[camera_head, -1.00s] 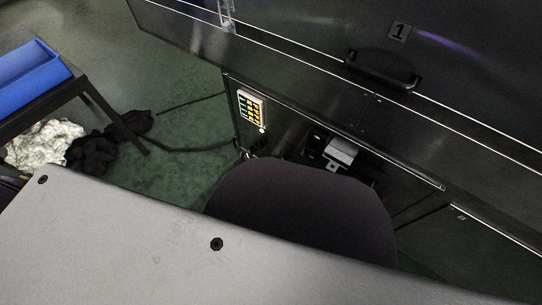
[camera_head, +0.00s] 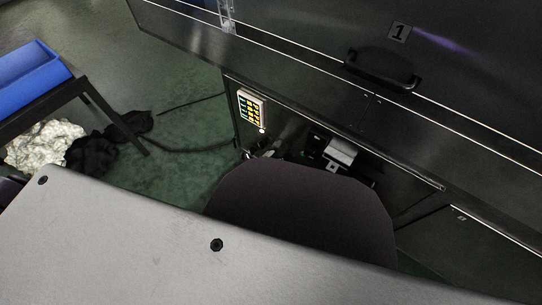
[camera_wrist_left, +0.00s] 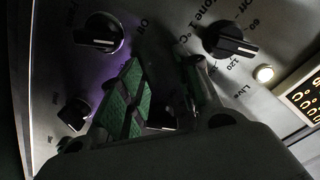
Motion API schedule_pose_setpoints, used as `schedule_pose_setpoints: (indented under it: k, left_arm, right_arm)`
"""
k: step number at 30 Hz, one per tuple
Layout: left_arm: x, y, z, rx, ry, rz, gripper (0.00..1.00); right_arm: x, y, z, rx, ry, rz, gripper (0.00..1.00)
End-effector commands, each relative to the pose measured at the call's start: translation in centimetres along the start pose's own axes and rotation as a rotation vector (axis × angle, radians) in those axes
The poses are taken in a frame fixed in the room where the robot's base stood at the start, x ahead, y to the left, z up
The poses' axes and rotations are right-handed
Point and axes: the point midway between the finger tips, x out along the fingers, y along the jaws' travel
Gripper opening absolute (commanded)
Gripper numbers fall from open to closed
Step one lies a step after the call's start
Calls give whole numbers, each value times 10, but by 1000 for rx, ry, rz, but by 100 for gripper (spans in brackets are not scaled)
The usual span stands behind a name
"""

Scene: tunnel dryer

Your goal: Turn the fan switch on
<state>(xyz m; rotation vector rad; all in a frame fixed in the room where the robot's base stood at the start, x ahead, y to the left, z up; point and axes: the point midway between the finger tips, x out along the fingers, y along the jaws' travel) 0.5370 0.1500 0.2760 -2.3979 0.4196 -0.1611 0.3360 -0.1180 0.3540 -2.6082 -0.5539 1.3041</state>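My left gripper (camera_wrist_left: 162,72) points at the dryer's control panel (camera_wrist_left: 175,20) in the left wrist view. Its two fingers, one with green pads facing the camera, stand apart. A dark shape (camera_wrist_left: 160,118), perhaps a knob, shows partly between them lower down. One black knob (camera_wrist_left: 100,33) is left of the fingers, another (camera_wrist_left: 72,115) lower left, and a temperature knob (camera_wrist_left: 230,42) to the right. I cannot read which is the fan switch. In the head view a small part of the gripper (camera_head: 268,149) shows below the lit display (camera_head: 251,109). My right gripper is not in view.
A white round light (camera_wrist_left: 263,73) and a digital display (camera_wrist_left: 303,100) are on the panel's right. The dryer's black handle (camera_head: 383,74) is above. A blue bin (camera_head: 30,77) on a dark table and cloth heaps (camera_head: 45,143) are at left. Green floor lies between.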

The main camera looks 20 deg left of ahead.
Motion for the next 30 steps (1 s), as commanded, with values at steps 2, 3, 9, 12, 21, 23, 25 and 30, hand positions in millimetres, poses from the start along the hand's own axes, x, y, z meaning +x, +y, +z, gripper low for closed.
schedule_pose_setpoints:
  k: [2, 3, 9, 12, 21, 23, 25, 30]
  left_arm:
    - [-1, -3, -4, 0, 1, 0, 33]
    - [-1, -5, -6, 0, 1, 0, 33]
    - [-1, -13, -16, 0, -1, 2, 33]
    - [-1, -17, -20, 0, 0, 2, 33]
    - [-1, -21, -26, 0, -2, 3, 33]
    - [-1, -21, -26, 0, -2, 3, 33]
    - [-1, -21, -26, 0, -2, 3, 33]
    - [-1, -21, -26, -1, -2, 3, 33]
  right_arm:
    - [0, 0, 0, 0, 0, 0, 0]
    - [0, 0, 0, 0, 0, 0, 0]
    - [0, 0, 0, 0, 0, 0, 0]
    - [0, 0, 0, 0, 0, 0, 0]
    - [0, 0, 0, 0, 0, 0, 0]
    - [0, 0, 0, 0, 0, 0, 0]
    - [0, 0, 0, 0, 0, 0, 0]
    - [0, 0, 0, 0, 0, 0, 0]
